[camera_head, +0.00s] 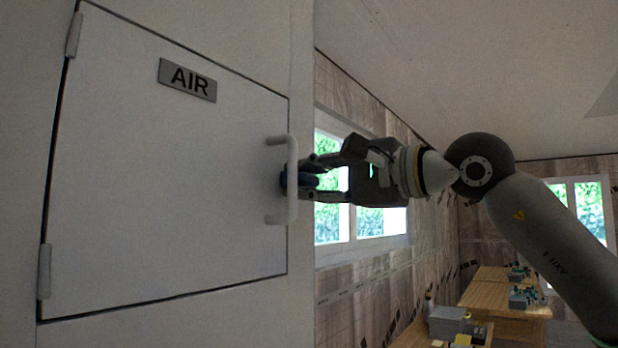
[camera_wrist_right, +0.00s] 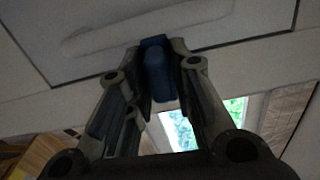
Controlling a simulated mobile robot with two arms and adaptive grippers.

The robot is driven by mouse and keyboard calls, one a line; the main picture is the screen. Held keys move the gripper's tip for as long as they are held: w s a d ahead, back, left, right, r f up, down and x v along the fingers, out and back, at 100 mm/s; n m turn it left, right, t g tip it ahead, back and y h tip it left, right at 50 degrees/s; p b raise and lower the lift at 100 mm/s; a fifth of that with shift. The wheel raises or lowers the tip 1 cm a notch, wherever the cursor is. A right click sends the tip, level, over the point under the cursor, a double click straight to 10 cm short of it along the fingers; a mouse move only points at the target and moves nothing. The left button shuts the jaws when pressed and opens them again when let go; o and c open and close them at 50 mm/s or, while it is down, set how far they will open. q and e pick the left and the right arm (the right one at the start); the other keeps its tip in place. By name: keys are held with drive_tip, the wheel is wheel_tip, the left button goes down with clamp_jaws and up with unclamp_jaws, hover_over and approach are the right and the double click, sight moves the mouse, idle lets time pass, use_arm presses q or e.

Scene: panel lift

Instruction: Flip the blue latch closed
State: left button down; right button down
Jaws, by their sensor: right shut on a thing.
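The blue latch (camera_head: 289,180) is at the right edge of a white panel door (camera_head: 160,190), beside the door's white handle (camera_head: 291,205). The door sits in its frame and is marked AIR. My right gripper (camera_head: 310,180) reaches in from the right with its fingers around the latch. In the right wrist view the blue latch (camera_wrist_right: 158,68) stands between the two fingers, and my right gripper (camera_wrist_right: 155,85) is shut on it. The fingers hide part of the latch. My left gripper is not in view.
A grey AIR label (camera_head: 188,80) is on the door, with hinges on its left side. A window (camera_head: 375,225) is in the wall behind my right arm. Wooden tables (camera_head: 495,290) with small items stand far back at the lower right.

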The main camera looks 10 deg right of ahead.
drive_tip(key=shift+f+n, duration=0.15)
drive_tip(key=shift+n, duration=0.25)
drive_tip(key=c, duration=1.4)
unclamp_jaws()
drive_tip(key=shift+s+d, duration=0.1)
drive_tip(key=v, duration=1.1)
drive_tip(key=shift+s+d, duration=0.25)
